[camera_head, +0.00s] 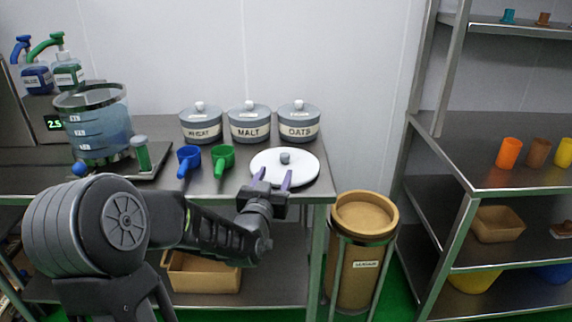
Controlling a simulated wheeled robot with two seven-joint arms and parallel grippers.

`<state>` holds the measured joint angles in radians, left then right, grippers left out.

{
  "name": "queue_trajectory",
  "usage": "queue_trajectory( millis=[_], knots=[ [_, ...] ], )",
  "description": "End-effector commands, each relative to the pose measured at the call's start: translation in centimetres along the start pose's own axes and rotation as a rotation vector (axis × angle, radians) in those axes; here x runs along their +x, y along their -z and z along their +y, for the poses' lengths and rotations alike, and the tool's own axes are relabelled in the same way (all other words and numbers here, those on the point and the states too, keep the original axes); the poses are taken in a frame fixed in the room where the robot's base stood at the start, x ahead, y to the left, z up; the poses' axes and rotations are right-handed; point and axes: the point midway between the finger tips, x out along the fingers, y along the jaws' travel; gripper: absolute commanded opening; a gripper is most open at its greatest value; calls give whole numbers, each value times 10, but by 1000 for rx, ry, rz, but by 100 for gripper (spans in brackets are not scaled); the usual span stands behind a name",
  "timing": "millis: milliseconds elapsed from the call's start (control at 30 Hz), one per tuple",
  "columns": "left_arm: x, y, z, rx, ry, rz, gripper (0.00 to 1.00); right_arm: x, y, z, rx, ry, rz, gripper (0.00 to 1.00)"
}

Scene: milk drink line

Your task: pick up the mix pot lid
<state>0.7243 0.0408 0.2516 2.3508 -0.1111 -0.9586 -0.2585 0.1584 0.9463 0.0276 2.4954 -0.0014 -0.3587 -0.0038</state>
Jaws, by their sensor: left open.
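The mix pot lid (305,172) is a flat white disc with a small dark grey knob at its centre. It lies on the steel table (230,194) near the right end. My left gripper (272,176) is open, its two purple fingertips over the near part of the lid, one on each side just short of the knob (285,157). I cannot tell whether the fingers touch the lid. A clear mixing pot (97,125) with level marks stands at the left of the table. My right gripper is not in view.
Blue (188,158) and green (222,160) scoops lie left of the lid. Lidded WHEAT (201,132), MALT (249,132) and OATS (298,130) canisters stand behind. A brown bin (357,285) stands right of the table, then a shelf rack (450,190) with coloured cups.

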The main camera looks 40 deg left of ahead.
Motion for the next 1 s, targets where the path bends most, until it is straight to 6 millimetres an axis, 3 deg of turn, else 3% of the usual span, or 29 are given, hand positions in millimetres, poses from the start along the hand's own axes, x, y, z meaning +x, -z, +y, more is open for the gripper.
queue_trajectory(
  millis=[167,433,767,1000],
  knots=[
    [2,0,0,-1,0,-1,51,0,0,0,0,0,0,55],
    [25,0,0,-2,0,-1,51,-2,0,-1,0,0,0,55],
    [28,0,1,-1,-1,-1,51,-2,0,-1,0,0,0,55],
    [57,0,3,-3,0,-2,51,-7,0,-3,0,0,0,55]
  ],
)
